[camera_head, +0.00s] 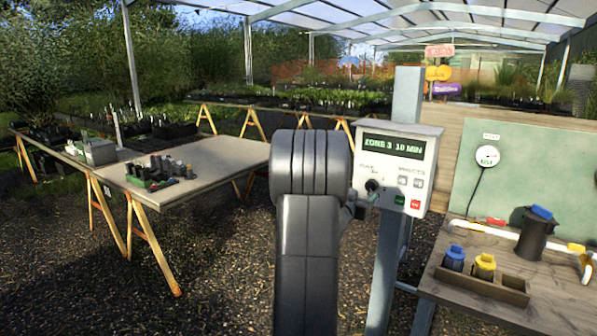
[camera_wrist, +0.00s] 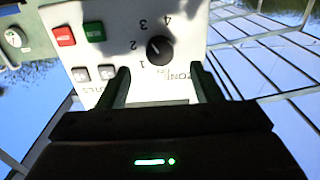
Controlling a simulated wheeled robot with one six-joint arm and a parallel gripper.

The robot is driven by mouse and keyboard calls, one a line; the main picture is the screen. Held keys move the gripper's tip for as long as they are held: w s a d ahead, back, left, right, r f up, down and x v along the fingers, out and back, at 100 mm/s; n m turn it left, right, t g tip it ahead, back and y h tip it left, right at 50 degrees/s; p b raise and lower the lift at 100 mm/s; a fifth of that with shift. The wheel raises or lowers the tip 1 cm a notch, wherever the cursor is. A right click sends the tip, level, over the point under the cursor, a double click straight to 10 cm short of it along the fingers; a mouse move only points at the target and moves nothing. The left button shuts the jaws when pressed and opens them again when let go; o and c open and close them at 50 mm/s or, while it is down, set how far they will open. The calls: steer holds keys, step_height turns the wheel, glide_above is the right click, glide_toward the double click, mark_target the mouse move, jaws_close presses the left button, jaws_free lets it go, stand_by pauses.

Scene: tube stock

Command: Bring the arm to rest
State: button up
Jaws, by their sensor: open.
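My arm (camera_head: 312,220) rises in the middle of the head view, in front of the control box (camera_head: 425,150). My gripper (camera_wrist: 164,75) shows in the wrist view with its two fingers apart and nothing between them. It faces the white control box panel (camera_wrist: 190,20), close to the black knob (camera_wrist: 160,49) with the numbers 1 to 4 around it. The knob sits beyond the fingertips, not between them. In the head view my gripper is mostly hidden behind my arm. The box's display (camera_head: 394,146) reads "ZONE 3 10 MIN".
The box hangs on a grey post (camera_head: 405,95). A workbench (camera_head: 455,285) at right holds a dark jug (camera_head: 535,238), a wooden tray (camera_head: 480,284), and blue- and yellow-capped bottles. A table (camera_head: 220,160) with small pots stands at left. Gravel between them is clear.

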steer(key=shift+v, duration=1.85)
